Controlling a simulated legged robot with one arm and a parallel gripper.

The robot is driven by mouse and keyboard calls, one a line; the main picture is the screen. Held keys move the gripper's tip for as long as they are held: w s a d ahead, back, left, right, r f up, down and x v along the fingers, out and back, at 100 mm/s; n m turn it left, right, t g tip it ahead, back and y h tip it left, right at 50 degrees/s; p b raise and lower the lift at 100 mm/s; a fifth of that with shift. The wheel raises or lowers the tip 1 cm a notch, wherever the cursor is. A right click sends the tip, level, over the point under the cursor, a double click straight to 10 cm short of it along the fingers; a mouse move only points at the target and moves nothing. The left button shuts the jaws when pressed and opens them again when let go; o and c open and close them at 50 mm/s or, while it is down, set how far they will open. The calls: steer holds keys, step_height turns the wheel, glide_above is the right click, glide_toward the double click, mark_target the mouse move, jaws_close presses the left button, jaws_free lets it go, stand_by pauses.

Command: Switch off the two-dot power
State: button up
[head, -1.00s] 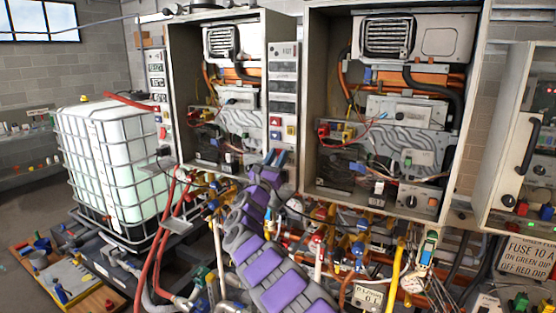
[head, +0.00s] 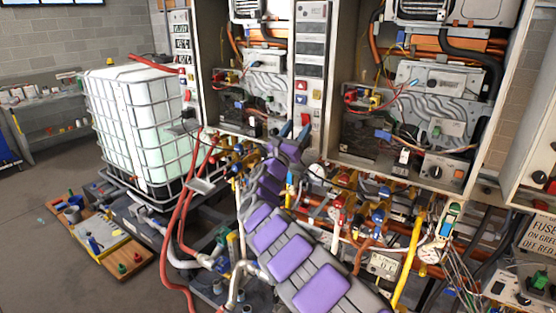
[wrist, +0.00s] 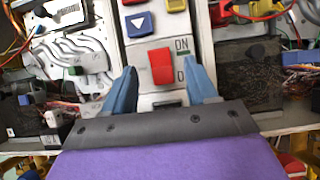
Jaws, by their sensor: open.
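A red rocker switch (wrist: 161,66) with "ON" and "O" marks beside it sits low on a narrow pale control panel between two open heater cabinets. It also shows in the head view (head: 305,119). My gripper (wrist: 161,84) is open. Its two blue fingers stand on either side of the switch in the wrist view, with nothing held between them. I cannot tell whether the fingertips touch the panel. Another control panel (head: 181,50) stands at the left cabinet's left side. I cannot make out a two-dot mark on either panel.
A blue down-arrow button (wrist: 139,24) sits above the switch. Loose wires (wrist: 255,12) and cabinet parts flank the panel. Pipes and valves (head: 380,215) crowd the space below the cabinets. A caged white tank (head: 135,125) stands at the left, with open floor beyond it.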

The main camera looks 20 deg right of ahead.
steer(key=p+v, duration=0.1)
steer(key=v, duration=1.3)
steer(key=shift+a, duration=0.35)
steer(key=shift+w, duration=0.1)
